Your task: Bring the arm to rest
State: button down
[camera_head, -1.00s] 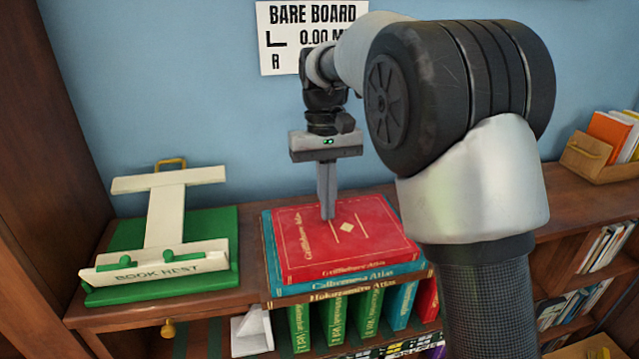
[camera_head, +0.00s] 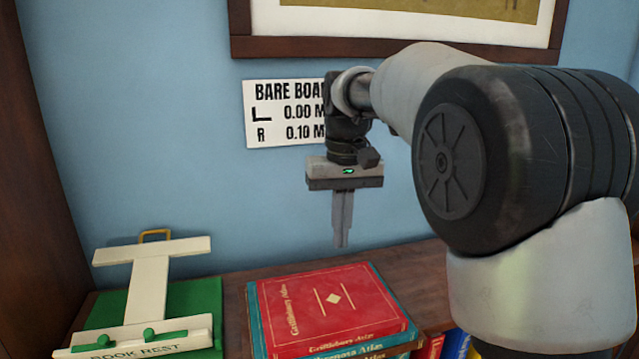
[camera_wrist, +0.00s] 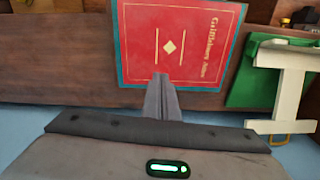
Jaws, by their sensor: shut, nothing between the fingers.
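My gripper (camera_head: 342,240) hangs pointing down in the head view, with its two fingers together and nothing between them. Its fingertips show against the blue wall, above the stack of atlases. In the wrist view my gripper (camera_wrist: 162,80) also shows shut, its fingers overlapping the near edge of the red atlas in the picture. My arm comes in from the right of the head view.
A red atlas (camera_head: 335,305) tops a stack of books on the wooden bookcase top (camera_head: 425,275). A white book rest (camera_head: 150,280) stands on a green base at left. A sign (camera_head: 285,115) and a framed picture (camera_head: 390,45) are on the wall behind.

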jog(key=s+d+r+m+t, duration=0.1)
jog(key=s+d+t, duration=0.1)
jog(key=s+d, duration=0.35)
jog(key=s+d+r+t, duration=0.1)
jog(key=s+d, duration=0.1)
jog(key=s, duration=0.6)
jog(key=s+d+f+t, duration=0.1)
jog(key=s+f, duration=0.2)
jog(key=s, duration=0.2)
jog(key=s+d+f+m+t, duration=0.1)
jog(key=s+d+f, duration=0.1)
jog(key=s, duration=0.3)
jog(key=shift+s+f, duration=0.35)
jog(key=shift+f, duration=0.05)
